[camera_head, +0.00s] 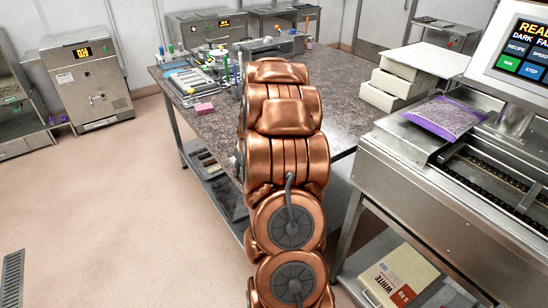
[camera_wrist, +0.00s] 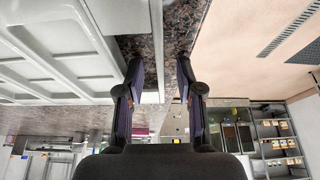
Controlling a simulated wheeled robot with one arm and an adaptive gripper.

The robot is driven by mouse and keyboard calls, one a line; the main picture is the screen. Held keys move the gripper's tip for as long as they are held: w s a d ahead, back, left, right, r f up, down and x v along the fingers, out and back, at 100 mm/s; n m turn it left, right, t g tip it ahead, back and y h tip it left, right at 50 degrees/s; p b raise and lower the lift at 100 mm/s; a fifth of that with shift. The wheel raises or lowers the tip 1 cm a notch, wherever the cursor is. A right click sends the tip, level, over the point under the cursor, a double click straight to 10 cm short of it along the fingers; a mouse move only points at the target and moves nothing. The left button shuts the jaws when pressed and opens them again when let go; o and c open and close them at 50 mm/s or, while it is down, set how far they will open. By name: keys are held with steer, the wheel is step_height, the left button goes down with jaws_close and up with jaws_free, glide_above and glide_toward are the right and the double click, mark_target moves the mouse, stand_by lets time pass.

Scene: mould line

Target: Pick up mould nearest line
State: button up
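White trays that look like moulds (camera_head: 398,88) are stacked on the dark stone worktop, at its right end beside the steel line machine. In the wrist view a white mould with square recesses (camera_wrist: 60,45) fills the upper left. Its narrow edge (camera_wrist: 155,45) reaches between my gripper's fingers (camera_wrist: 160,72). The fingers are apart, with a visible gap around that edge; I cannot tell if either one touches it. In the head view my copper arm extends over the worktop and hides the gripper.
The steel line machine (camera_head: 445,190) with a purple bag (camera_head: 445,117) and a screen (camera_head: 520,55) stands at right. The worktop (camera_head: 215,125) holds trays, tools and a pink block (camera_head: 204,109) at its left. An oven (camera_head: 88,80) stands far left. The floor (camera_head: 110,210) at left is clear.

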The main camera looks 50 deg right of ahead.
steer(key=shift+f+b, duration=0.15)
steer(key=shift+b, duration=0.15)
jaws_close()
stand_by(0.3)
stand_by(0.3)
